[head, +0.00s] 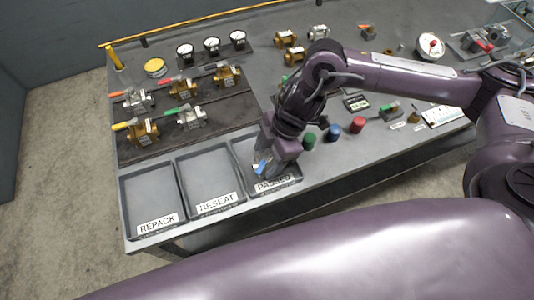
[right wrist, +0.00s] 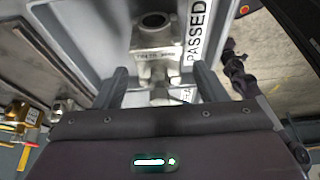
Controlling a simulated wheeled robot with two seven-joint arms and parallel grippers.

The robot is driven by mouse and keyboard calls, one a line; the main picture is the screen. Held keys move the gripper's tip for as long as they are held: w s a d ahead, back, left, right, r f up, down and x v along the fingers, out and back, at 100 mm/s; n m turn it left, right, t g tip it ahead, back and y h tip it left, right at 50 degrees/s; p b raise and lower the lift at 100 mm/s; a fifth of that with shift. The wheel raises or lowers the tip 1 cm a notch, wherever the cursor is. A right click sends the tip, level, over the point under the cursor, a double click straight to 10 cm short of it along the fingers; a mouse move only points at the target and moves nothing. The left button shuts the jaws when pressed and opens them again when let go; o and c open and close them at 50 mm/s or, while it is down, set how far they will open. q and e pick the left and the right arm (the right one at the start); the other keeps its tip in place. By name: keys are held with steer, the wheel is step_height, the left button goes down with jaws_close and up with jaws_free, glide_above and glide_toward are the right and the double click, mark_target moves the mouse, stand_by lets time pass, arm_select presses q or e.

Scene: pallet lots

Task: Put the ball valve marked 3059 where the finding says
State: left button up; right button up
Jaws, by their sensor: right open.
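A silver ball valve (right wrist: 157,45) sits in the tray marked PASSED (right wrist: 112,35). A tag on its body is too small to read with certainty. In the head view a blue part, likely its handle (head: 260,167), shows beside my right gripper (head: 274,166), which hides most of the valve. My right gripper is open, low over the PASSED tray (head: 240,150). In the right wrist view its fingers (right wrist: 160,88) stand on either side of the valve's lower end, apart from it. My left gripper is not in view.
Empty trays marked REPACK (head: 150,190) and RESEAT (head: 208,180) lie left of PASSED. Several other valves stand on the dark mat (head: 165,148) behind. Three gauges (head: 211,46), colored caps (head: 333,132) and more fittings occupy the bench. A yellow rail (head: 200,21) edges the back.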

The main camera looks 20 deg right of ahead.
steer(key=shift+r, duration=0.15)
steer(key=v, duration=1.2)
